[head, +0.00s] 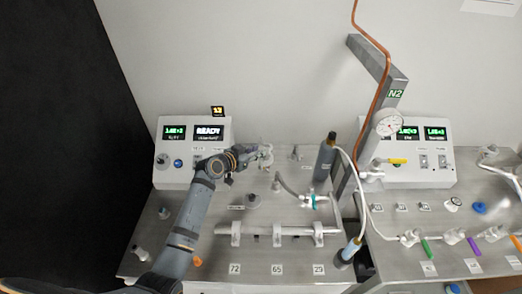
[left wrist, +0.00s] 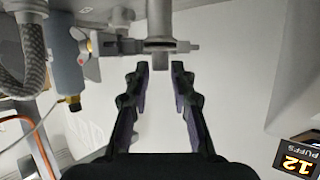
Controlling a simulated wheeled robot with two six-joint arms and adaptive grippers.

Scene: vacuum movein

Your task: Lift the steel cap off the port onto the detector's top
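My left gripper (head: 258,155) reaches in beside the right side of the detector (head: 168,178), a white box with lit displays. In the left wrist view the left gripper (left wrist: 159,70) is open, its two dark fingers apart with nothing between them. A steel fitting (left wrist: 160,45) with a clamp across it stands just beyond the fingertips, roughly in line with the gap. I cannot tell which part of it is the steel cap and which the port. In the head view the gripper hides most of this spot. My right gripper is not in view.
A small puff counter (head: 217,111) stands on the detector's top; it also shows in the left wrist view (left wrist: 298,158). A dark cylinder (head: 324,160), a braided hose (head: 288,185) and an N2 post (head: 386,90) stand to the right. A horizontal steel pipe (head: 275,231) lies in front.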

